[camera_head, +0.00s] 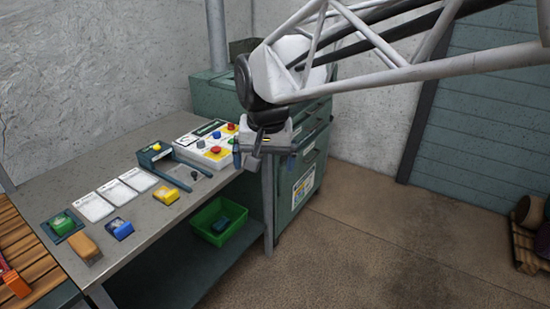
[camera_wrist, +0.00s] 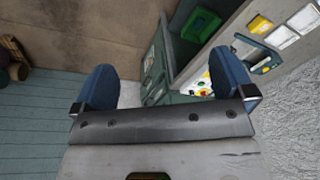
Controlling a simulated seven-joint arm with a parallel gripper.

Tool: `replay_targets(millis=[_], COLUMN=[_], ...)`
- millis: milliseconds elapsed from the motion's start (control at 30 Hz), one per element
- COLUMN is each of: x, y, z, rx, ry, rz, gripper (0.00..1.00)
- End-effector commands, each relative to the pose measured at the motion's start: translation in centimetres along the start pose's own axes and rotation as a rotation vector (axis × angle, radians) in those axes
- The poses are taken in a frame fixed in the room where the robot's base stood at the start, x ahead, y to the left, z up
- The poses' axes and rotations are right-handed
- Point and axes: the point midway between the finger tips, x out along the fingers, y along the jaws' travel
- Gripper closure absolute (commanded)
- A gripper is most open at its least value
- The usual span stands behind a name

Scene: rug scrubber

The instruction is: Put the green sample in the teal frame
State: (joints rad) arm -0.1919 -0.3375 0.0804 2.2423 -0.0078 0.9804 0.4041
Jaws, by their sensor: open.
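The green sample (camera_head: 61,221) is a small green block at the near left of the grey bench. It lies on or within a dark teal square, which looks like the teal frame (camera_head: 76,226); I cannot tell how it is seated. My gripper (camera_head: 265,160) is in the air near the bench's far right end, well away from the sample. In the wrist view, its two blue fingers (camera_wrist: 165,85) are wide apart with nothing between them.
A tan block (camera_head: 84,246), a blue block (camera_head: 119,228) and a yellow block (camera_head: 166,195) lie on the bench (camera_head: 148,215). White cards (camera_head: 117,191) lie behind them. A button panel (camera_head: 207,143) stands at the far end. A green bin (camera_head: 207,238) sits below.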

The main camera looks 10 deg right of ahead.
Motion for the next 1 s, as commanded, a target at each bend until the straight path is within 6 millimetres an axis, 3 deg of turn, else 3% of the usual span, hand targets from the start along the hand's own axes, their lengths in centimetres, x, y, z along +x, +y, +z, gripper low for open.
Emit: replay_targets(millis=[200, 500, 700, 1000], x=[0.2, 1.5, 2.5, 3.0], y=[4.9, 10.1, 12.2, 12.8], z=[4.6, 11.1, 14.1, 15.3], rx=[-0.055, -0.136, -0.176, -0.193], ry=[0.023, 0.048, 0.059, 0.062], rz=[0.005, 0.019, 0.027, 0.031], gripper=[0.00, 0.00, 0.00, 0.00])
